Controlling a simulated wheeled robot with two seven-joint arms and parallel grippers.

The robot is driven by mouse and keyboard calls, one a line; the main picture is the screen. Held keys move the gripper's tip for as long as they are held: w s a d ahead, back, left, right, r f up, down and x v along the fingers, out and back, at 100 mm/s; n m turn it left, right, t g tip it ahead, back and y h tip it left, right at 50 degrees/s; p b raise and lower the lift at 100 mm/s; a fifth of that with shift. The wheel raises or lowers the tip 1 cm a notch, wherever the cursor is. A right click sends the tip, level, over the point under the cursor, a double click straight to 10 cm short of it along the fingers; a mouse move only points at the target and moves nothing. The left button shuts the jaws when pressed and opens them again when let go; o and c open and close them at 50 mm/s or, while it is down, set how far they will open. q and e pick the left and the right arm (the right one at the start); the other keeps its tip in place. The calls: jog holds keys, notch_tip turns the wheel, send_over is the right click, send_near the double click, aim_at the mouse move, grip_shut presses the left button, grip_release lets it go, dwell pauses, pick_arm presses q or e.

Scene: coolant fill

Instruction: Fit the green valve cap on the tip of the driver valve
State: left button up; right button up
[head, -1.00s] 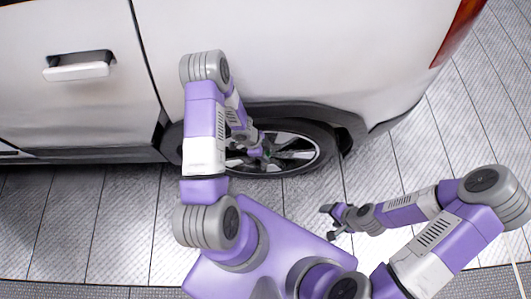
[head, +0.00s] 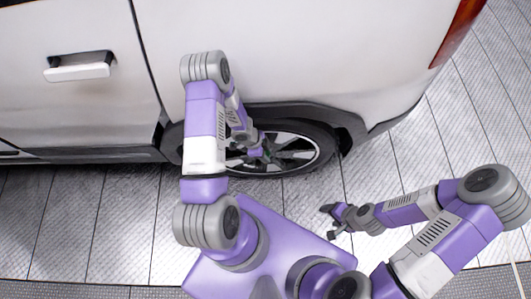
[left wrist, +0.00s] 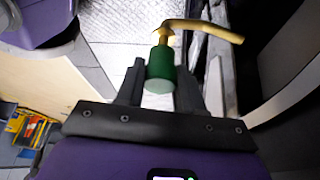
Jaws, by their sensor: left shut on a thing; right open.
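The green valve cap (left wrist: 160,72) sits between the fingers of my left gripper (left wrist: 159,65) in the left wrist view. The gripper is shut on it. The brass-coloured driver valve (left wrist: 205,28) is a bent stem. Its narrow end meets the top of the cap and lines up with it; I cannot tell how far the tip is inside. In the head view my left gripper (head: 264,153) is at the wheel, and the cap is only a small green speck. My right gripper (head: 332,221) is open and empty, over the floor away from the car.
The wheel (head: 297,150) is under the white car body (head: 300,50), whose arch is close above my left arm. In the left wrist view, red and yellow items (left wrist: 22,128) lie at the left. The tiled floor (head: 425,140) at the right is clear.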

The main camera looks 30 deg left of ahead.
pick_arm(q)
jog(key=shift+p, duration=0.4)
dwell(0.6)
jog(key=shift+f+b, duration=0.95)
jog(key=shift+f, duration=0.2)
jog(key=o, duration=0.9)
jog(key=p+v, duration=0.5)
jog(key=v, duration=0.2)
jog(key=shift+a+r, duration=0.1)
jog(key=shift+r, duration=0.2)
